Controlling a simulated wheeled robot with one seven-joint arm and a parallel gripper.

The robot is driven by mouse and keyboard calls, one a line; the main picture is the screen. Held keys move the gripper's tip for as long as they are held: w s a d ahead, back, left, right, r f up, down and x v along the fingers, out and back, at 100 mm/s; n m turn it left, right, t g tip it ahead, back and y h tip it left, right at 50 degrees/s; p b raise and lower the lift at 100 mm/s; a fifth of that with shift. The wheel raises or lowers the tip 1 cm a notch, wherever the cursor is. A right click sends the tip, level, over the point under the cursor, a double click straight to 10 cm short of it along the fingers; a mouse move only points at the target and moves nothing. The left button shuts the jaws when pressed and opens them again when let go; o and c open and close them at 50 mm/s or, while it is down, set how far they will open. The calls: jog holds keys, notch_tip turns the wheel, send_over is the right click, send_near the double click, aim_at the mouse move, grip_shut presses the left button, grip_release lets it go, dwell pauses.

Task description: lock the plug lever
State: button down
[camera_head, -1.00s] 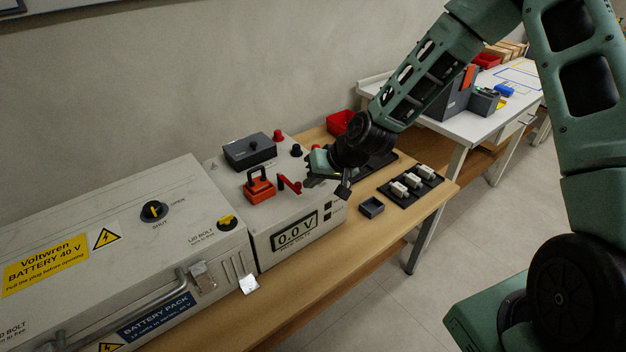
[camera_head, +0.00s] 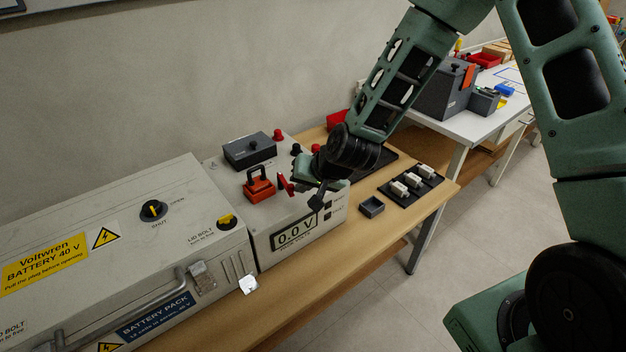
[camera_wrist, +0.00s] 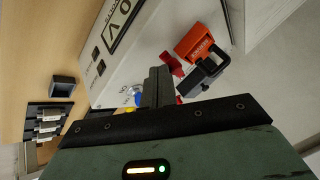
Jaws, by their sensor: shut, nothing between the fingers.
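The orange plug (camera_head: 259,190) with its black handle sits on top of the grey panel box, and also shows in the wrist view (camera_wrist: 201,43). A red lever (camera_head: 284,184) stands just right of the plug. In the wrist view the red lever (camera_wrist: 173,65) is partly hidden behind my fingers. My gripper (camera_head: 297,188) is over the box top, close beside the lever on its right. Its fingers (camera_wrist: 158,72) are together with nothing between them. I cannot tell whether they touch the lever.
The box front has a display (camera_head: 294,232) reading 0.0 V. A dark grey box (camera_head: 249,150) and red and black knobs stand behind the plug. The battery case (camera_head: 120,240) is at left. A small grey tray (camera_head: 371,206) and a black rack (camera_head: 411,187) lie on the bench at right.

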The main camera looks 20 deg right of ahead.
jog(key=a+m+h+p, duration=0.1)
jog(key=a+m, duration=0.1)
jog(key=a+m+h+p, duration=0.1)
jog(key=a, duration=0.1)
jog(key=a+m+h+p, duration=0.1)
jog(key=m, duration=0.1)
jog(key=shift+s+a+r+m+t+h+p, duration=0.15)
jog(key=shift+a+r+m+t+h+p, duration=0.15)
jog(key=shift+a+t+p, duration=0.1)
jog(key=a+m+h+p, duration=0.1)
jog(key=p, duration=0.1)
jog(key=w+a+m+h+p, duration=0.1)
jog(key=a+m+p, duration=0.1)
jog(key=w+a+m+h+p, duration=0.1)
jog(key=m+p, duration=0.1)
jog(key=shift+w+a+g, duration=0.15)
jog(key=shift+a+g, duration=0.1)
jog(key=shift+g, duration=0.15)
jog(key=shift+w+a+f+m+h, duration=0.25)
jog(key=shift+w+a+m+h, duration=0.2)
jog(key=shift+m, duration=0.35)
jog(key=shift+s+d, duration=0.1)
jog(key=shift+d, duration=0.15)
jog(key=shift+w+d, duration=0.4)
jog(key=shift+d, duration=0.15)
jog(key=shift+s+p, duration=0.1)
jog(key=shift+p, duration=0.2)
